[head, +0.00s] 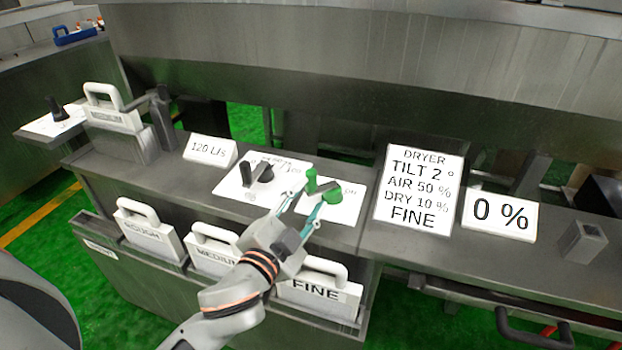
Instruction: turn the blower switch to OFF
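A green switch (331,193) with a rounded end sits on a white plate (345,208) on the steel console; "ON" is readable on the plate, and the rest of its lettering is hidden. I take this as the blower switch. My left gripper (314,198) reaches in from the lower left, its two teal fingers apart. The fingertips are right at the green switch; I cannot tell whether they touch it. Nothing is visibly held. My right gripper is not in view.
A black-handled dial plate (232,187) and a "120 L/s" sign (210,150) stand to the left. "ROUGH" (148,232), "MEDIUM" and "FINE" (316,289) handled blocks sit in front. The dryer sign (417,190) and "0 %" sign (500,214) stand to the right.

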